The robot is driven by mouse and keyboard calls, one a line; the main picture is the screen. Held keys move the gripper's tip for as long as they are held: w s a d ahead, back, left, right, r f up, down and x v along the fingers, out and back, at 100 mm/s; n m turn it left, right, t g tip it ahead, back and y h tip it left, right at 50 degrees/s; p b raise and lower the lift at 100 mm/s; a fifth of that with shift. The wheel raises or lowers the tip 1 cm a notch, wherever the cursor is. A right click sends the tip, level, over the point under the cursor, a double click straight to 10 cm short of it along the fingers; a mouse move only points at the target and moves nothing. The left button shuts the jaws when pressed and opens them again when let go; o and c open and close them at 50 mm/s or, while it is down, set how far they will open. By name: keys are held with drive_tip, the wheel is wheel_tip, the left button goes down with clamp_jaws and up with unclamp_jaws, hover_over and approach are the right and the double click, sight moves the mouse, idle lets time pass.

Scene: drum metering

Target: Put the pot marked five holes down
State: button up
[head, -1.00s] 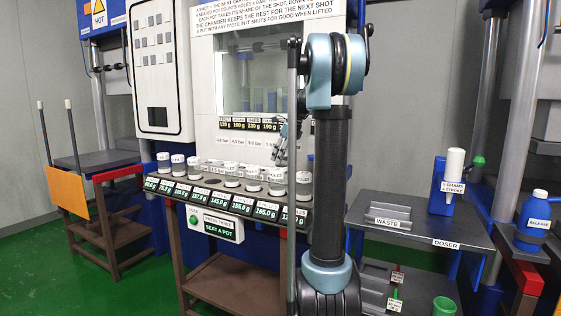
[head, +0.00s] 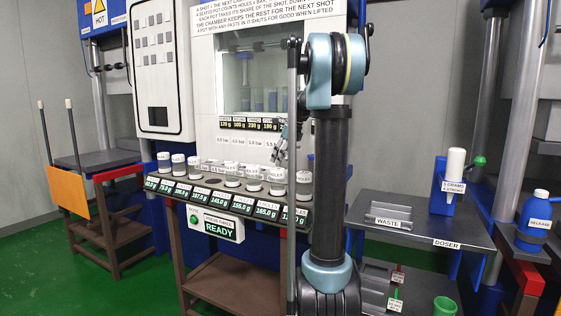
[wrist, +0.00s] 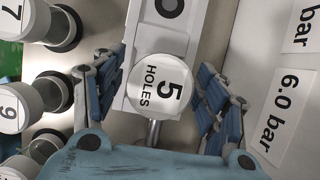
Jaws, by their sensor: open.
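The pot marked five holes (wrist: 157,88) shows its round white top in the middle of the wrist view, with "5 HOLES" printed on it. My gripper (wrist: 154,72) is open, with one blue finger on each side of the pot and gaps between them and its top. The pot's lower part is hidden under its top. In the head view my gripper (head: 281,143) is small, in front of the machine's white face; I cannot make out the five-hole pot there.
Several pots (head: 231,176) stand in a row on the machine's ledge, above gram labels. Neighbouring pots marked 7 (wrist: 18,18) and 9 (wrist: 18,105) stand left in the wrist view. A display (head: 218,228) reads "READY". A waste tray (head: 386,222) and doser (head: 447,190) are on the right.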

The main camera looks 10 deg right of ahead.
drive_tip(key=v, duration=1.1)
drive_tip(key=shift+r, duration=0.3)
drive_tip(key=shift+s+d, duration=0.1)
drive_tip(key=shift+s, duration=0.05)
